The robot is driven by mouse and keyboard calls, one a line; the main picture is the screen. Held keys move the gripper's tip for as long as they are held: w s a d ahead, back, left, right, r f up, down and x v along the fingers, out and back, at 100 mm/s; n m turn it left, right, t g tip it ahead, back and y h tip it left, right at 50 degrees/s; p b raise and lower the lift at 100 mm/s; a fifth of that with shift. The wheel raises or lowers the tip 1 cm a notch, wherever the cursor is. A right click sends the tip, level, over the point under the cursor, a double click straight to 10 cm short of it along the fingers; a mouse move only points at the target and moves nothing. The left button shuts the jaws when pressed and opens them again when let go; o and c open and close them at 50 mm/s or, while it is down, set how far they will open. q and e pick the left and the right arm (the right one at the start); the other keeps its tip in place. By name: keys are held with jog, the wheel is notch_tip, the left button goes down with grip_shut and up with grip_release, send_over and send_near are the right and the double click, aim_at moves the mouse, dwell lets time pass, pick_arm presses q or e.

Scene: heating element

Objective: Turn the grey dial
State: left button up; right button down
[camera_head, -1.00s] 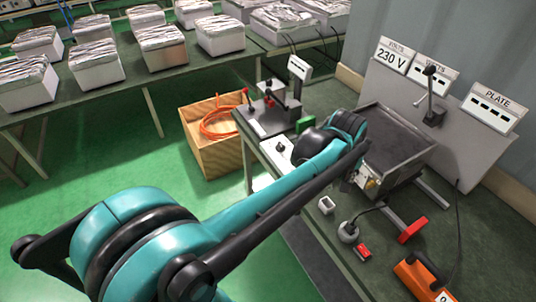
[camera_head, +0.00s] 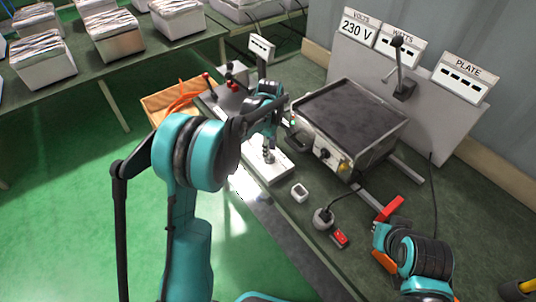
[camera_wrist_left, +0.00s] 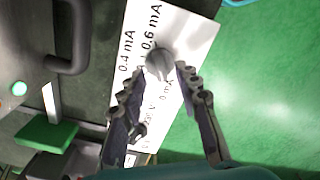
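The grey dial (camera_wrist_left: 160,62) is a small knob on a white panel (camera_wrist_left: 172,100) marked with mA values, seen in the left wrist view. In the head view this is the white box (camera_head: 262,168) at the bench's near edge. My left gripper (camera_wrist_left: 160,74) is open, pointing down at the panel, with the dial between and just ahead of its fingertips. No clear contact shows. In the head view my left gripper (camera_head: 268,150) is over the white box and partly hides the dial.
A metal hot plate unit (camera_head: 350,115) with a front handle stands close behind the box. A small white block (camera_head: 299,192), a plugged cable (camera_head: 323,218) and a red switch (camera_head: 340,238) lie to the right. A wooden crate (camera_head: 160,105) stands on the floor to the left.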

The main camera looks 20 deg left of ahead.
pick_arm(q)
jog(key=shift+f, duration=1.2)
jog(key=shift+c, duration=0.3)
grip_shut()
